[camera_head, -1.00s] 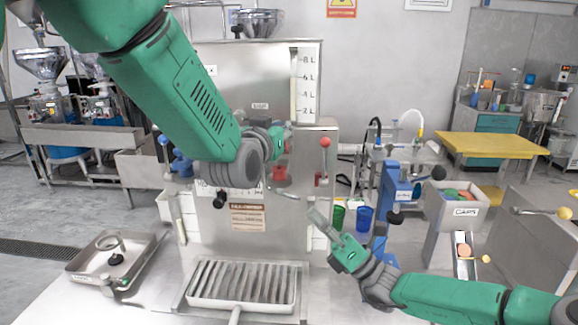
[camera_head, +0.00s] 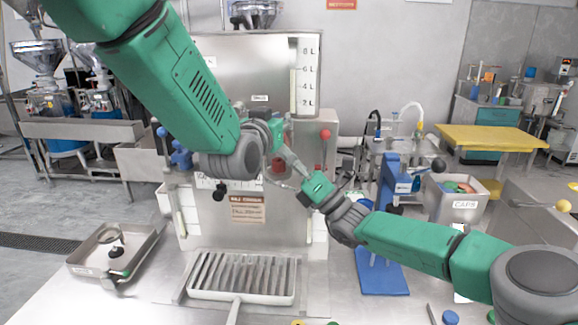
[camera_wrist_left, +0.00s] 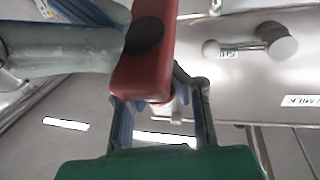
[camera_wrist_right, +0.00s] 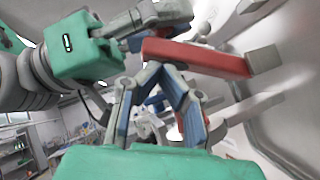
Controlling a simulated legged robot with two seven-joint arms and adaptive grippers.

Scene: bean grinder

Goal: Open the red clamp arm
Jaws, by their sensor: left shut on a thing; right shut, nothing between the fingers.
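The red clamp arm (camera_wrist_left: 146,45) is a flat red bar with a dark round spot. It also crosses the right wrist view (camera_wrist_right: 200,57). In the head view, the red part at the machine front (camera_head: 279,166) is mostly covered by my grippers. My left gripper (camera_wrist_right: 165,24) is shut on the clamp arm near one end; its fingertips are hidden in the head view. My right gripper (camera_head: 292,160) is shut and empty. Its fingertips (camera_wrist_right: 157,72) meet just below the red bar in the right wrist view; I cannot tell whether they touch it.
The steel machine (camera_head: 262,70) stands behind both grippers, with a drip tray (camera_head: 243,297) below. A steel tray (camera_head: 85,267) is at left. A blue press stand (camera_head: 385,275) and a caps box (camera_head: 445,207) are at right. A red-knobbed lever (camera_head: 325,134) is close by.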

